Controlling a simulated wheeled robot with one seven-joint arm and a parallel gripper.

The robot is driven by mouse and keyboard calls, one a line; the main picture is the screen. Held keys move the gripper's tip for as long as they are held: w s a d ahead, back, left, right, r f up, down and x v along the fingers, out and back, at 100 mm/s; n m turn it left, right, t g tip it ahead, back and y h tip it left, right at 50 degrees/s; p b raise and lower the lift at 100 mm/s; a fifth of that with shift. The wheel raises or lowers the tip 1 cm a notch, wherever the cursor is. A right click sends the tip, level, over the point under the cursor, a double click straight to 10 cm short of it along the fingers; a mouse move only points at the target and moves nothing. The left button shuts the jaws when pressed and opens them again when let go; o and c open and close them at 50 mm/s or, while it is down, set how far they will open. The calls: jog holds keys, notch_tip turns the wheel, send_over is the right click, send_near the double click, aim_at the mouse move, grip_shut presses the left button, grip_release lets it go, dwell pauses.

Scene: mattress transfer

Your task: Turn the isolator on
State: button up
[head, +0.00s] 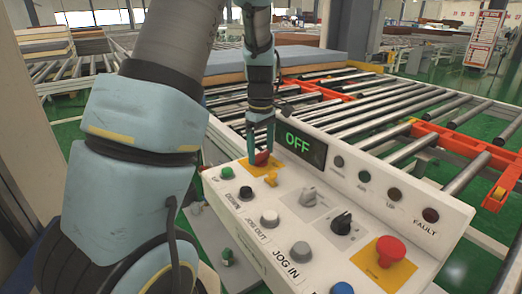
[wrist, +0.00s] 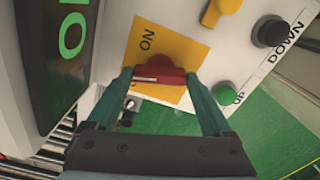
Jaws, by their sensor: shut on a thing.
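The isolator is a red rotary handle (head: 262,158) (wrist: 160,77) on a yellow plate (head: 246,162) (wrist: 172,46) at the far left end of the control panel. In the wrist view, the word ON is printed on the plate, and the handle lies across the picture with a pale mark on its face. My gripper (head: 262,148) (wrist: 159,78) reaches down from above, its two fingers closed on opposite ends of the handle. The panel's display (head: 300,142) reads OFF in green; part of it shows in the wrist view (wrist: 68,38).
A yellow knob (head: 271,179) (wrist: 222,10), a green button (head: 227,173) (wrist: 228,93) and a black button (head: 246,192) (wrist: 271,31) sit close to the isolator. A red emergency stop (head: 390,251) is at the panel's right. Roller conveyors (head: 370,120) lie behind, with a mattress (head: 285,62) on them.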

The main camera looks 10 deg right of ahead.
aim_at(261, 153)
jog(key=m, duration=0.6)
jog(key=shift+m+b, duration=0.3)
jog(key=m, duration=0.5)
jog(key=shift+m, duration=0.4)
jog(key=o, duration=1.1)
jog(key=shift+o, duration=0.2)
jog(key=shift+r, duration=0.1)
notch_tip(261, 153, up, 11)
jog(key=b, duration=0.2)
